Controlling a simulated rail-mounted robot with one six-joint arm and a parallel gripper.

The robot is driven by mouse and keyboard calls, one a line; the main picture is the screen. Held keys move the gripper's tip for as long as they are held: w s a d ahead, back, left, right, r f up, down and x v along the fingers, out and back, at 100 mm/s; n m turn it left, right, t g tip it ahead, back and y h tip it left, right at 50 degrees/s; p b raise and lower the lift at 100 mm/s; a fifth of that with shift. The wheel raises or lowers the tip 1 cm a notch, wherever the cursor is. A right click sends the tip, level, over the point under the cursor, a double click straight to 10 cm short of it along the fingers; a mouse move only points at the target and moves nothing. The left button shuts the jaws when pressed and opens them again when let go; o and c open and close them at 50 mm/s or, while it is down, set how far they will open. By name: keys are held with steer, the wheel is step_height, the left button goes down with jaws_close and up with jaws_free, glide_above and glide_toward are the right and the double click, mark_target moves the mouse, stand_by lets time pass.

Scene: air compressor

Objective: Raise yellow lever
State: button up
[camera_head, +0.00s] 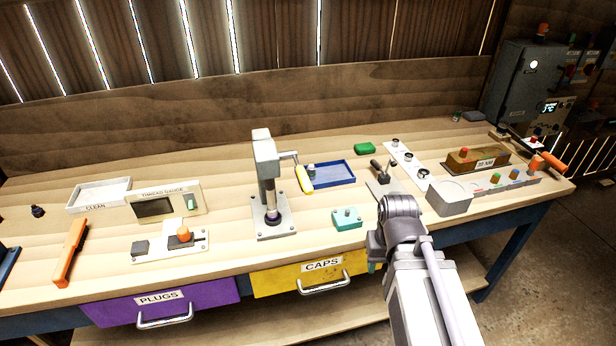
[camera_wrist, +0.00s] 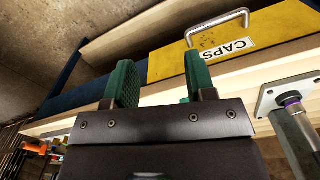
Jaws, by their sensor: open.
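The yellow lever (camera_head: 303,178) is the handle on the right side of a grey press (camera_head: 266,180) standing on the workbench. It hangs downward at a steep slant beside a blue tray. My gripper (camera_wrist: 155,85) shows in the wrist view with two green fingers spread apart and nothing between them. In the head view my arm is at the right of centre, in front of the bench edge, and its gripper is mostly hidden behind it. The gripper is well apart from the lever, low and to its right. In the wrist view the press base (camera_wrist: 285,95) shows at the right, but the lever does not show.
A yellow CAPS drawer (camera_head: 302,278) and a purple PLUGS drawer (camera_head: 160,302) are under the bench top. A teal block (camera_head: 347,218) sits right of the press. The blue tray (camera_head: 333,174) lies behind the lever. A grey box (camera_head: 449,200) stands further right.

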steer(key=m+t+y, duration=0.5)
steer(key=t+y, duration=0.3)
steer(key=y, duration=0.6)
glide_toward(306, 178)
steer(key=x, duration=0.3)
steer(key=b+x, duration=0.1)
steer(key=x, duration=0.3)
steer(key=f+x, duration=0.1)
steer(key=x, duration=0.2)
steer(key=shift+w+a, duration=0.1)
steer(key=shift+c, duration=0.2)
jaws_close()
